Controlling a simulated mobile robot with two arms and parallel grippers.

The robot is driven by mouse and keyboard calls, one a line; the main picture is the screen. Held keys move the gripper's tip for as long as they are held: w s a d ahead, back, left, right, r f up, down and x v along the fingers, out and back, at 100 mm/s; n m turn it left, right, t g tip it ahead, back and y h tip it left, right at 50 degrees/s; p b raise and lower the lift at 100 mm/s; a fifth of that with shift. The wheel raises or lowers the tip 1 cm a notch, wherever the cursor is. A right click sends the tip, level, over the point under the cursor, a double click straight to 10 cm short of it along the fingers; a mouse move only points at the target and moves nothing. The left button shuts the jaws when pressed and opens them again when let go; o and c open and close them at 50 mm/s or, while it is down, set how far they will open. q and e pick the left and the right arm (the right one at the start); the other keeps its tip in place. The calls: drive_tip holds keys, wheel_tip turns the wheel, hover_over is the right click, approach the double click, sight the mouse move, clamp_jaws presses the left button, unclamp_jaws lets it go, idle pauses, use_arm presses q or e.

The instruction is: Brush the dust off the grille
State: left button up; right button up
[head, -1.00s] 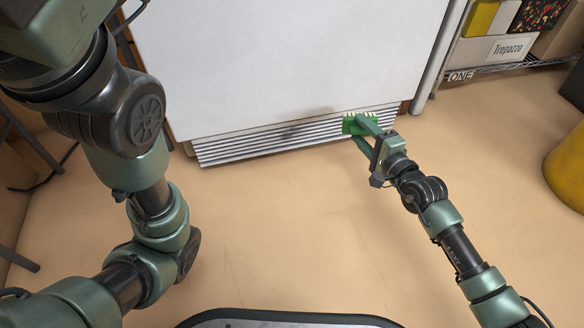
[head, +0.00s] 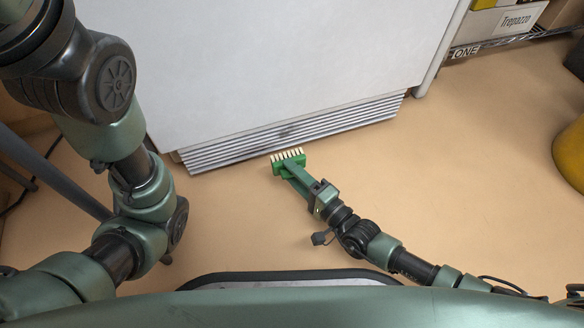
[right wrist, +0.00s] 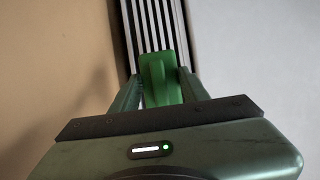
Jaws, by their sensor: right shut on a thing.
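The grille (head: 345,122) is a strip of pale horizontal slats along the bottom of a white appliance. A dark dusty smudge (head: 287,131) shows on its slats near the middle. My right gripper (head: 289,172) is shut on a green brush (head: 290,163) with pale bristles. The bristles point toward the grille, just in front of its lower edge below the smudge; whether they touch it I cannot tell. In the right wrist view the green brush (right wrist: 160,80) sits between the two fingers, with the grille slats (right wrist: 152,25) beyond. My left arm shows at the left, but its gripper is out of view.
The white appliance (head: 270,60) stands above the grille. A wire shelf with boxes (head: 500,22) is at the upper right, and a yellow round object (head: 570,155) at the right edge. The tan floor (head: 450,170) between is clear.

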sight(285, 153)
drive_tip(key=shift+w+a+b, duration=0.25)
drive_tip(key=shift+w+b, duration=0.05)
drive_tip(key=shift+w, duration=0.45)
drive_tip(key=shift+w+a+b, duration=0.2)
drive_tip(key=shift+w+b, duration=0.1)
drive_tip(key=shift+w, duration=0.45)
drive_tip(key=shift+w+a+b, duration=0.25)
drive_tip(key=shift+w+b, duration=0.05)
drive_tip(key=shift+w, duration=0.45)
drive_tip(key=shift+w+a, duration=0.1)
drive_tip(key=shift+w, duration=0.1)
drive_tip(key=shift+w+a, duration=0.25)
drive_tip(key=shift+w, duration=0.6)
